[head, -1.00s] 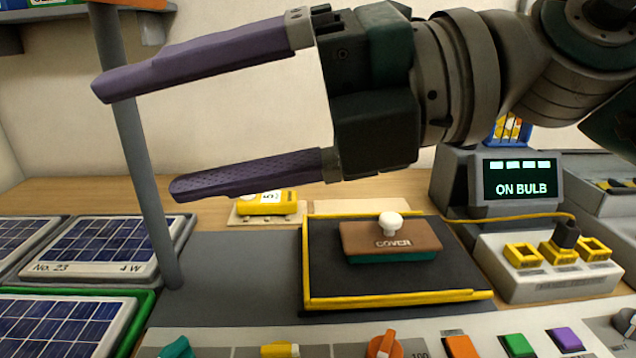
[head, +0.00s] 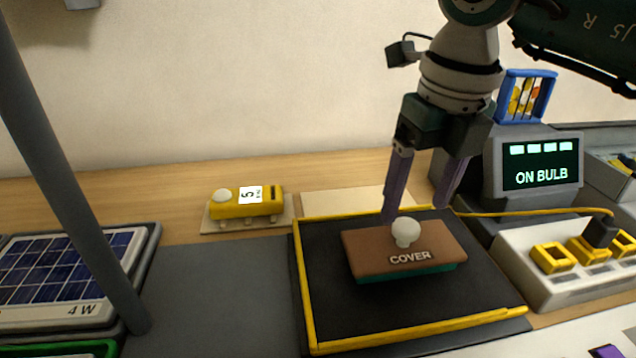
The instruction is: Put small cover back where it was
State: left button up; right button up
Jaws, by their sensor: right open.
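The small cover (head: 375,248) is a brown slab with a green lower edge and the word COVER on its front. It lies on the black tray with a yellow rim (head: 308,300). A round white knob (head: 406,232) stands on top of it. My right gripper (head: 417,212) points down with its purple fingers spread. It is open and empty, just behind and above the knob, and the left finger's tip is close to the knob. I cannot tell if they touch. My left gripper is not in view.
A pale empty plate (head: 345,203) lies behind the tray. A grey post (head: 65,170) stands at left before a solar panel (head: 70,275). A display reading ON BULB (head: 540,165) and a socket box (head: 545,285) are at right.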

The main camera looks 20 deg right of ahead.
aim_at(407, 224)
jog(key=f, duration=0.3)
jog(key=shift+w+a+f, duration=0.1)
jog(key=shift+w+f, duration=0.15)
jog(key=shift+f, duration=0.1)
grip_shut()
dwell(0.4)
